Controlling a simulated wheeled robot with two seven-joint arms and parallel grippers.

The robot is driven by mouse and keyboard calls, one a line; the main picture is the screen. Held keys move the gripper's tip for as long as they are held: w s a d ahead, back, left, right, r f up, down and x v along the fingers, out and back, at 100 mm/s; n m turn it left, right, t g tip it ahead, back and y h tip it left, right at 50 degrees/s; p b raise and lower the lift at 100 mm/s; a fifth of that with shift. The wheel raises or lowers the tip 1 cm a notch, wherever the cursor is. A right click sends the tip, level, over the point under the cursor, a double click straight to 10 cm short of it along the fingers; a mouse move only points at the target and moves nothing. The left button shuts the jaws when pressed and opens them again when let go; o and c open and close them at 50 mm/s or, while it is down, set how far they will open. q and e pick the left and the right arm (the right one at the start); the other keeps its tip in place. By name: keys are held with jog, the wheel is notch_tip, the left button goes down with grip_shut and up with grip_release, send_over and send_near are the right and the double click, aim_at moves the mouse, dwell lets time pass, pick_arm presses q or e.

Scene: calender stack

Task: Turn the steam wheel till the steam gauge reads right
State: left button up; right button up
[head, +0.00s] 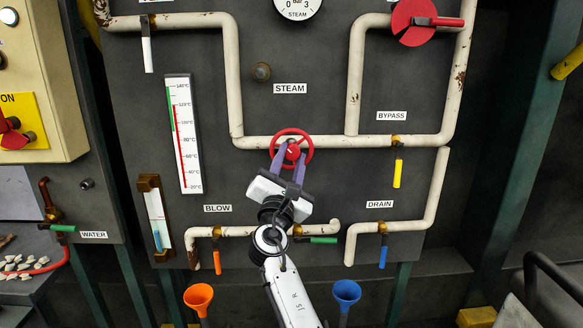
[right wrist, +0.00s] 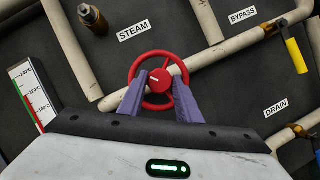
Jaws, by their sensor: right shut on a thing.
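The red steam wheel (head: 291,149) sits on the white pipe below the STEAM label in the head view. It also shows in the right wrist view (right wrist: 158,58), with a white mark on its hub pointing left. My right gripper (head: 291,160) is shut on the wheel, its two purple fingers at the hub's lower sides. The steam gauge (head: 298,8) is at the top edge of the head view. My left gripper is not in view.
A yellow BYPASS lever (head: 397,173) and a blue DRAIN lever (head: 382,257) hang on the right. A thermometer (head: 183,134) is on the left. Orange (head: 199,297) and blue (head: 346,292) funnels stand below the panel.

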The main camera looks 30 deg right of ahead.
jog(key=shift+m, duration=0.5)
jog(key=o, duration=1)
jog(key=shift+o, duration=0.2)
jog(key=b+v, duration=0.1)
jog(key=v, duration=0.9)
jog(key=shift+a+b, duration=0.2)
jog(key=shift+b, duration=0.1)
